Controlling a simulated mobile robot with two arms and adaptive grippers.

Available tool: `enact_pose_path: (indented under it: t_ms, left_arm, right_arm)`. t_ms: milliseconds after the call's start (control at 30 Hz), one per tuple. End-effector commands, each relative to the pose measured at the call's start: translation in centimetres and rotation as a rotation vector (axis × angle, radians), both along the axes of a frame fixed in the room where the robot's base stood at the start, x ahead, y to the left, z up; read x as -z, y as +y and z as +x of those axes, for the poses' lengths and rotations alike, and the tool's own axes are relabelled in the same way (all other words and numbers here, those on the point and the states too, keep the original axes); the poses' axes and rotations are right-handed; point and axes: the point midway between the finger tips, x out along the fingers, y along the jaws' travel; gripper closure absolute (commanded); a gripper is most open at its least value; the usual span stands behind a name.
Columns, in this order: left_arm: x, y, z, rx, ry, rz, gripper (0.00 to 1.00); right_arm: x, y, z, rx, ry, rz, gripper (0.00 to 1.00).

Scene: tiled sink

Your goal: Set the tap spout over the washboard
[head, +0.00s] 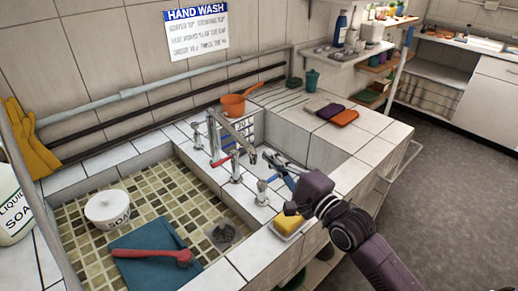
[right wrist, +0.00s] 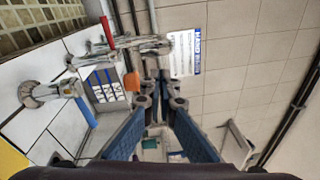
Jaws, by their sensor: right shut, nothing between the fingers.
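The metal tap (head: 213,135) stands on the tiled divider between two basins. Its long spout (head: 235,133) reaches to the right, its end over the right basin. Red and blue handles (head: 221,160) sit near its base. I cannot clearly pick out the washboard; a greyish ribbed shape (head: 284,158) partly shows in the right basin behind my gripper. My right gripper (head: 272,160) is shut and empty, just right of and below the spout's end. Its blue fingers (right wrist: 160,95) converge in the right wrist view. My left gripper is not in view.
The left basin holds a white soap pot (head: 107,209), a blue cloth (head: 150,257) and a red brush (head: 152,254). A yellow sponge (head: 289,219) lies by my right wrist. An orange pan (head: 234,106) stands behind the tap. A smaller tap fitting (head: 262,192) stands in front.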

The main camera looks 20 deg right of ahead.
Motion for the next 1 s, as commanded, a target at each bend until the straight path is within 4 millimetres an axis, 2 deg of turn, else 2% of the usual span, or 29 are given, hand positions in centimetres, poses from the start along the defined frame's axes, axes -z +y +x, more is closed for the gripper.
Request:
enact_pose_path:
  t_ms: [200, 567, 800, 1000]
  left_arm:
    - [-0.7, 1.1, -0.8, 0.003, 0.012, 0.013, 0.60]
    - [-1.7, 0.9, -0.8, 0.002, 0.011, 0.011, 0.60]
    - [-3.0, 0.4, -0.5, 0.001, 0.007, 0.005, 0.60]
    - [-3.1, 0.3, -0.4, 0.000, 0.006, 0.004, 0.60]
  right_arm:
    - [-0.4, 0.8, 3.2, 0.000, -0.002, -0.001, 1.00]
    - [-0.7, 2.3, 9.1, 0.000, -0.002, -0.005, 1.00]
    - [-1.3, 5.4, 8.9, 0.000, 0.000, -0.002, 1.00]
    - [-1.3, 6.2, 8.9, 0.000, 0.000, -0.004, 1.00]
